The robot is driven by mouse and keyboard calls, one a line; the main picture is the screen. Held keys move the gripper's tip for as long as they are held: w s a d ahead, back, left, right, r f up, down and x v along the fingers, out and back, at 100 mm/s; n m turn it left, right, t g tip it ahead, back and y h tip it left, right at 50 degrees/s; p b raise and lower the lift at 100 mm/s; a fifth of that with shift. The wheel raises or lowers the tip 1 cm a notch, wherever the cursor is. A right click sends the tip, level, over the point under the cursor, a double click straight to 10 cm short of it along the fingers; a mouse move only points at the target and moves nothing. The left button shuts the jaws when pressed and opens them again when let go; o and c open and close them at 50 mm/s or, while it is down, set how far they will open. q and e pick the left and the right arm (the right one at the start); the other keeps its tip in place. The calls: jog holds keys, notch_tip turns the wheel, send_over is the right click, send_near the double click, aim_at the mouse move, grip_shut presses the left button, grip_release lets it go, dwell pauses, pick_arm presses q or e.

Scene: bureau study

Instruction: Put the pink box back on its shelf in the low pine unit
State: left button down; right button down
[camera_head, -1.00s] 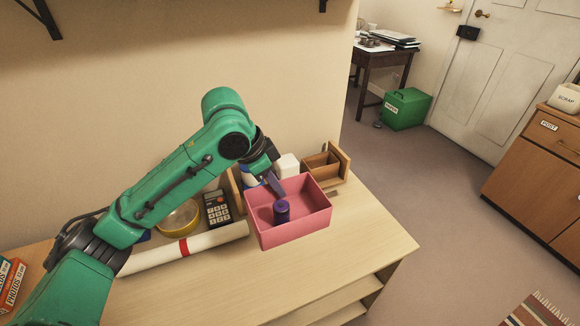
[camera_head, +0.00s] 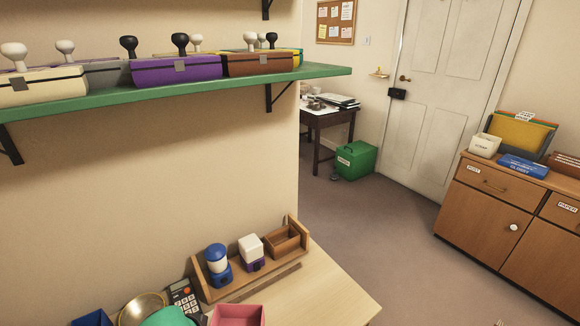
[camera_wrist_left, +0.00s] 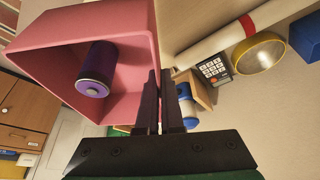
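The pink box (camera_head: 238,316) shows only its back rim at the bottom edge of the head view, in front of a wooden rack. In the left wrist view the open pink box (camera_wrist_left: 55,55) fills the upper left, with a dark purple cylinder (camera_wrist_left: 97,68) inside. My left gripper (camera_wrist_left: 163,75) has its fingers close together at the box's side wall and appears shut on it. The pale wood top (camera_head: 325,295), likely the low pine unit, is at the bottom; its shelves are out of view. My right gripper is not in view.
The wooden rack (camera_head: 293,222) holds a blue-and-white item, a white-and-purple item and a small brown box. A calculator (camera_head: 183,296) and a brass bowl (camera_head: 143,306) lie left of it. A green wall shelf (camera_head: 180,92) with several stampers hangs above.

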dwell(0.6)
pick_arm(q)
jog(key=shift+w+f+m, duration=0.1)
jog(key=shift+w+m, duration=0.45)
jog(key=shift+m, duration=0.15)
jog(key=w+a+r+m+g+h, duration=0.2)
jog(key=w+a+r+m+h, duration=0.3)
jog(key=m, duration=0.5)
jog(key=shift+y, duration=0.6)
jog(key=f, duration=1.9)
jog(key=shift+w+d+f, duration=0.25)
jog(key=shift+w+f, duration=0.15)
jog(key=shift+f, duration=0.1)
jog(key=c, duration=1.1)
grip_release()
